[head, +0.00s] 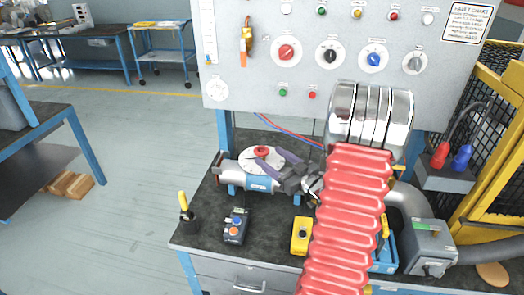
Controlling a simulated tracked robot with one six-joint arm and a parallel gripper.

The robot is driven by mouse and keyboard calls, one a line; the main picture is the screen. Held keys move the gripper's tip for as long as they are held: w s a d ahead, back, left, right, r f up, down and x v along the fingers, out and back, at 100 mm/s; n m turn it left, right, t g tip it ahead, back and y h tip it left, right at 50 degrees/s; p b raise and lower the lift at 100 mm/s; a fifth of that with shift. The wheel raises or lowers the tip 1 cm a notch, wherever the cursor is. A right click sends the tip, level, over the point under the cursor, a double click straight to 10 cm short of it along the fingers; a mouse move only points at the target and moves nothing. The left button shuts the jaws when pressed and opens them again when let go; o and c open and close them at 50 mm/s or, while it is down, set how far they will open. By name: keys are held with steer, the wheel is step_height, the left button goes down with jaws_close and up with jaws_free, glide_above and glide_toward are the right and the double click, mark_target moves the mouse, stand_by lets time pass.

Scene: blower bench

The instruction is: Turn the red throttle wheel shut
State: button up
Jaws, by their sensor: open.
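The red throttle wheel (262,151) sits on top of a round white dial (248,160) with dark marks. The dial is on a blue and silver cylindrical body (258,183) lying on the dark bench top. My gripper (268,158) is open. Its dark fingers come in from the right, with their tips over the dial and close to the wheel. I cannot tell whether they touch it. My arm hides what lies behind it at the right.
A grey panel (270,80) with knobs and lamps stands behind the bench (208,235). A yellow cage (499,135) stands right. Open floor lies left.

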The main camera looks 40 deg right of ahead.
mark_target(267, 154)
steer(key=w, duration=0.6)
steer(key=shift+c, duration=0.5)
steer(key=shift+d, duration=0.1)
steer(key=c, duration=1)
